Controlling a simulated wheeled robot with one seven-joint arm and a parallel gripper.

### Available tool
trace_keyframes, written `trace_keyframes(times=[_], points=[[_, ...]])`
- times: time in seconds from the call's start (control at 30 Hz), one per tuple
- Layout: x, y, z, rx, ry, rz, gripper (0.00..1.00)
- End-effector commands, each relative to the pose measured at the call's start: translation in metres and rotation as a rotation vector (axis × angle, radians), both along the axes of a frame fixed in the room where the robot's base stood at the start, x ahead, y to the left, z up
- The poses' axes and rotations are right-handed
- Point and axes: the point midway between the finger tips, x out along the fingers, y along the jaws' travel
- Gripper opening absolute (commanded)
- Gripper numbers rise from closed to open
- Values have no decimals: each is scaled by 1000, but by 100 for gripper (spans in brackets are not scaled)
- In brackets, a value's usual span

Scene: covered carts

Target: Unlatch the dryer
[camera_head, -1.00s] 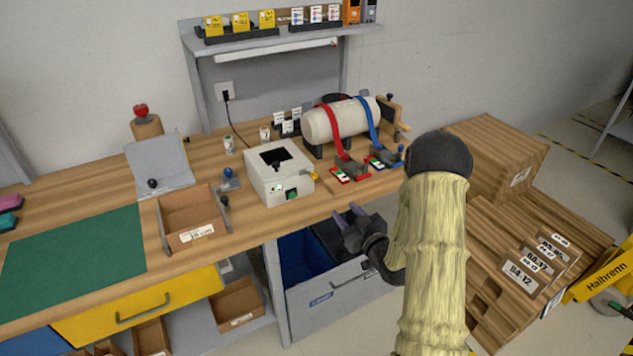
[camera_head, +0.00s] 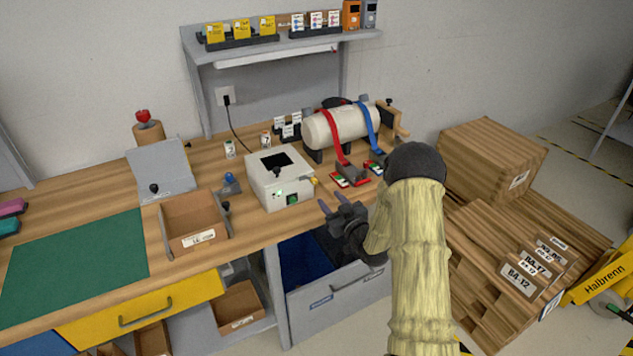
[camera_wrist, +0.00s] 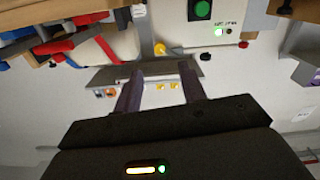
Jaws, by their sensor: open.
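The dryer appears to be the pale box (camera_head: 278,186) on the wooden bench, with a dark window on top and a green button on its front. It also shows at the top of the wrist view (camera_wrist: 225,14). A small yellow knob (camera_head: 315,180) sits at its right side; the wrist view shows a yellow knob (camera_wrist: 160,48) just beyond my fingers. My gripper (camera_head: 331,200) is open and empty in front of the box's right front corner, apart from it. The fingertips (camera_wrist: 161,70) also show in the wrist view, with nothing between them. Whether the latch is closed cannot be told.
A pale cylinder (camera_head: 323,130) with red and blue straps lies behind and right of the box, with buckles in front.

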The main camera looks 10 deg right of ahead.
Motion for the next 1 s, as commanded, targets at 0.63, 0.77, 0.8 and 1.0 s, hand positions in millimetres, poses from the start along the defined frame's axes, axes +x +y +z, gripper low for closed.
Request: trace_keyframes(times=[0.63, 0.77, 0.8, 1.0], points=[[85, 28, 1, 0, -1, 1, 41], [89, 29, 0, 0, 0, 0, 41], [90, 29, 0, 0, 0, 0, 41], [89, 29, 0, 0, 0, 0, 39]])
